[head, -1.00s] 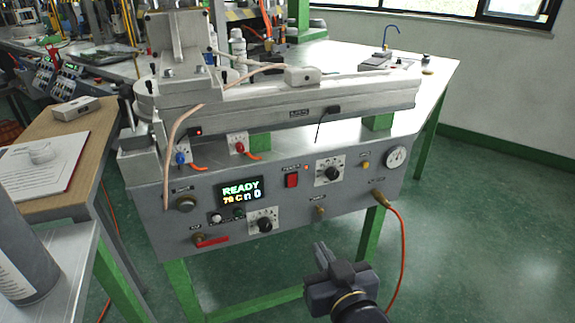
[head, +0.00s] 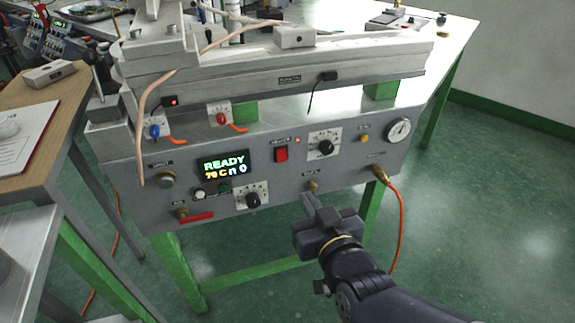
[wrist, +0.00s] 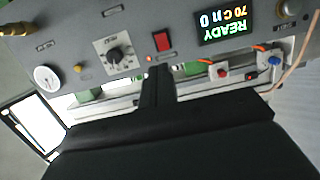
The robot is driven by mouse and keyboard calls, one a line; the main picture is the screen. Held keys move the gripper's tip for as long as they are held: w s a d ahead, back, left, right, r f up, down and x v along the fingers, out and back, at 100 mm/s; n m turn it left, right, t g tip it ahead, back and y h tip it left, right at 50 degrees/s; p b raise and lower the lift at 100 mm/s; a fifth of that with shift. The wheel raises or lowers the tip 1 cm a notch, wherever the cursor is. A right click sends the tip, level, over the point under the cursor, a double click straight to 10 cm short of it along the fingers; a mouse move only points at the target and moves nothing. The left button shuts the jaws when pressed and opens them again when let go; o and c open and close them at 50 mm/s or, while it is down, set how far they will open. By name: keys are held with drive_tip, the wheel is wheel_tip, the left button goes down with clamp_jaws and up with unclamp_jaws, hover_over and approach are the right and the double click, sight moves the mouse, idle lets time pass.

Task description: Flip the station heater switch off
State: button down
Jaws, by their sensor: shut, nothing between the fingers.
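The red heater rocker switch (head: 281,154) is on the grey front panel of the station (head: 310,176), right of the display (head: 223,166) that reads READY and 70 C. A small lamp (head: 298,140) beside the switch glows orange-red. In the upside-down wrist view the switch (wrist: 162,41) is above the fingers, with the lamp (wrist: 149,58) close by. My gripper (head: 312,204) is shut and empty, in front of and below the switch in the head view, apart from it. Its shut fingers (wrist: 157,85) point toward the panel in the wrist view.
An orange hose (head: 400,225) hangs at the right. A red-handled valve (head: 196,217) is at lower left. The floor in front is clear.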

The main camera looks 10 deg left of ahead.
sight(283, 160)
drive_tip(key=b+x, duration=0.2)
drive_tip(key=x, duration=1.1)
drive_tip(key=shift+w+a+f, duration=0.1)
drive_tip(key=shift+w, duration=0.15)
drive_tip(key=shift+f+b, duration=0.1)
drive_tip(key=shift+b, duration=0.5)
